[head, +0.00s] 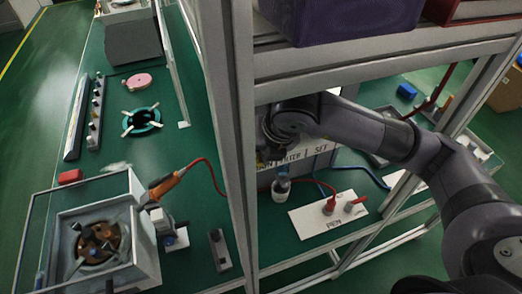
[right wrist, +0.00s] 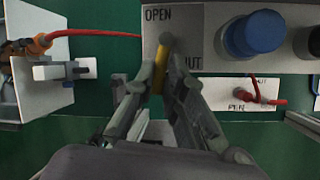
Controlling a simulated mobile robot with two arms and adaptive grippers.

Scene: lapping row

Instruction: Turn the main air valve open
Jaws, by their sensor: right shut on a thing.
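The valve's yellow lever (right wrist: 161,72) hangs from a pivot on a grey panel (right wrist: 204,20) in the right wrist view. The panel reads OPEN at upper left; a second word, partly covered, ends in "UT" at the lever's right. The lever points nearly straight down in the picture. My right gripper (right wrist: 160,88) is shut on the lever, one finger on each side. In the head view my right gripper (head: 270,138) is partly hidden at the frame post, and the lever cannot be made out. My left gripper is not in view.
A blue knob (right wrist: 255,34) sits right of the lever. The grey frame post (head: 232,130) stands close left of my right arm, under a shelf with a purple bin (head: 340,18).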

